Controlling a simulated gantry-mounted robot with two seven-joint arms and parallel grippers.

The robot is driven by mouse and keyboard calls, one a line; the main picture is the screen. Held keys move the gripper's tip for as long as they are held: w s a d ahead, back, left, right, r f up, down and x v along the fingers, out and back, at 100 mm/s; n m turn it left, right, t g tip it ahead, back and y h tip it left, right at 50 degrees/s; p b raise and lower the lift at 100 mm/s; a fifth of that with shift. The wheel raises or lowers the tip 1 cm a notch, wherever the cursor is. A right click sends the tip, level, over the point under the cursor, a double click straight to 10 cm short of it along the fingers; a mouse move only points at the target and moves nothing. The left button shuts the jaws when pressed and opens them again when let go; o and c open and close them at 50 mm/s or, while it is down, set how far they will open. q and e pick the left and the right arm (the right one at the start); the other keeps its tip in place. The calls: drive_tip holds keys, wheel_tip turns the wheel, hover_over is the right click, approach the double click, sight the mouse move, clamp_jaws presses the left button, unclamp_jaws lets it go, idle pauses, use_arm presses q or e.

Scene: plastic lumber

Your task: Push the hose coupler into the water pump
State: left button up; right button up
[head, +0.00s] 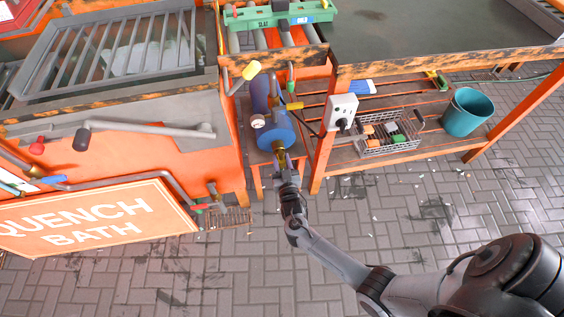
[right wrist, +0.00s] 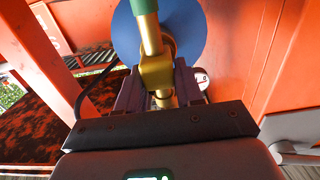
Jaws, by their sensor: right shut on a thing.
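The water pump (head: 277,135) is blue and stands in the orange frame below the bench. In the right wrist view its round blue face (right wrist: 188,28) fills the top middle. The hose coupler (right wrist: 156,72) is brass, with a green part (right wrist: 143,7) at its upper end. My right gripper (right wrist: 160,90) is shut on the coupler, with a dark finger on each side. In the head view the right gripper (head: 283,165) is just below the pump's face. The coupler overlaps the pump's middle, and I cannot tell how deep it sits. My left gripper is out of view.
A white socket box (head: 341,109) is fixed to the orange post right of the pump. A wire basket (head: 388,134) and a teal bucket (head: 467,111) stand on the slatted shelf. The quench bath sign (head: 95,219) is at left. The brick floor in front is mostly clear.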

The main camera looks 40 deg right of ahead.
drive_tip(key=shift+w+d+f, duration=0.1)
drive_tip(key=shift+w+d, duration=0.15)
drive_tip(key=shift+w, duration=0.15)
drive_tip(key=o, duration=1.2)
drive_tip(key=shift+w+d, duration=0.1)
drive_tip(key=shift+w, duration=0.05)
drive_tip(key=o, duration=0.5)
drive_tip(key=shift+p+v, duration=0.6)
drive_tip(key=shift+v, duration=0.7)
drive_tip(key=shift+p+v, duration=0.9)
drive_tip(key=shift+v, duration=1.05)
drive_tip(key=shift+s, duration=0.3)
